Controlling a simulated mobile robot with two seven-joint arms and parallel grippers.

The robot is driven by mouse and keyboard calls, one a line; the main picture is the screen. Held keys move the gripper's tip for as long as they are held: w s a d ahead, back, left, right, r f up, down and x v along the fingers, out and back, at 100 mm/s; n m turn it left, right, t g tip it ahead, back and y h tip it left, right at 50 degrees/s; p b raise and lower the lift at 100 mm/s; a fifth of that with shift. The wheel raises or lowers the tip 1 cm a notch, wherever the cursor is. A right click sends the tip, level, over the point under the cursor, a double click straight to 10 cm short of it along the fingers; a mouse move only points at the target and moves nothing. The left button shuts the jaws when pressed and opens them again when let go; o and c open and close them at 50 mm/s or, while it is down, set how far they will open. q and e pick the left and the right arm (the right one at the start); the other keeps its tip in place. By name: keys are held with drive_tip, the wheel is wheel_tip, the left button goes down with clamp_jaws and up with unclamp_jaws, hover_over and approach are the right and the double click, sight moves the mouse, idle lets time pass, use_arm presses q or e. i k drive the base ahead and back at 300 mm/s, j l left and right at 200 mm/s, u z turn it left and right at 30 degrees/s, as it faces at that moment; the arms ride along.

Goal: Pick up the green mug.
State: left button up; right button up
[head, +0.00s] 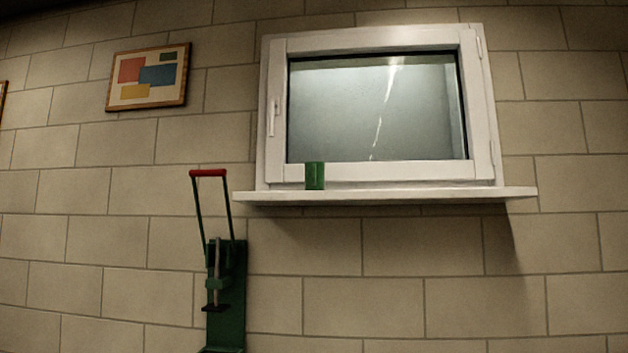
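A green mug (315,176) stands upright on the white window sill (420,195), left of the sill's middle. It is in front of the lower part of the white window frame. I cannot make out a handle on it. Neither of my grippers shows in the head view.
A green device with a red-handled lever (226,290) stands against the block wall, below and left of the sill. The window (375,110) is closed, with its handle (272,118) at the left. A framed picture (148,77) hangs on the left. The sill right of the mug is clear.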

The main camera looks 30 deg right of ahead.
sight(315, 171)
drive_tip(key=z, duration=0.85)
